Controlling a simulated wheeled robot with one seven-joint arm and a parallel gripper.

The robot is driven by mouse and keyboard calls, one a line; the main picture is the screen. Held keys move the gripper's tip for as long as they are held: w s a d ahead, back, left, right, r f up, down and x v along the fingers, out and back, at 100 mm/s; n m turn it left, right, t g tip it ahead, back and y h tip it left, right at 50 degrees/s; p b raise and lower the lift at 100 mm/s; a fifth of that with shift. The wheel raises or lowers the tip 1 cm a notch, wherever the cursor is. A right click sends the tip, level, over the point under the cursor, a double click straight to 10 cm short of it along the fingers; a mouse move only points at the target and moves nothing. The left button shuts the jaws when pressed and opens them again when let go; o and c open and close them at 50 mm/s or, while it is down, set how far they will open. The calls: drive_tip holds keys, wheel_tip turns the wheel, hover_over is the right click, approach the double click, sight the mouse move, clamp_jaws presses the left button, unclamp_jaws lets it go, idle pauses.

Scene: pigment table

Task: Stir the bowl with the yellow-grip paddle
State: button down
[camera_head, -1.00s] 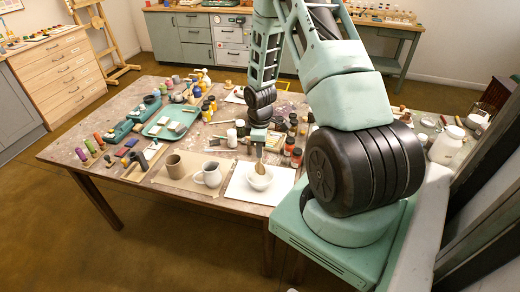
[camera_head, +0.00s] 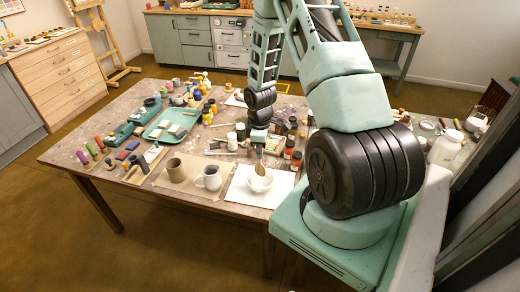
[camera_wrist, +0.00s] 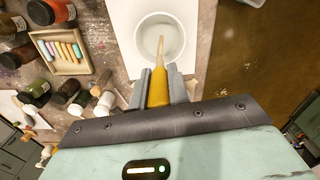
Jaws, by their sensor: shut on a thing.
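The white bowl (camera_head: 262,186) stands on a white sheet near the table's front edge. It also shows in the wrist view (camera_wrist: 143,38), straight ahead of the fingers. My gripper (camera_wrist: 158,88) is shut on the yellow grip of the paddle (camera_wrist: 159,84). The paddle's pale wooden shaft points into the bowl's outline, its end over the bowl's inside. In the head view the paddle (camera_head: 260,168) hangs nearly upright from my gripper (camera_head: 259,149), its low end at the bowl's mouth. I cannot tell whether it touches the bowl.
A box of pastels (camera_wrist: 61,50) lies beyond the sheet in the wrist view.

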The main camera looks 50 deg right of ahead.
drive_tip(key=shift+r, duration=0.1)
wheel_tip(320, 180, up, 5)
drive_tip(key=p, duration=0.4)
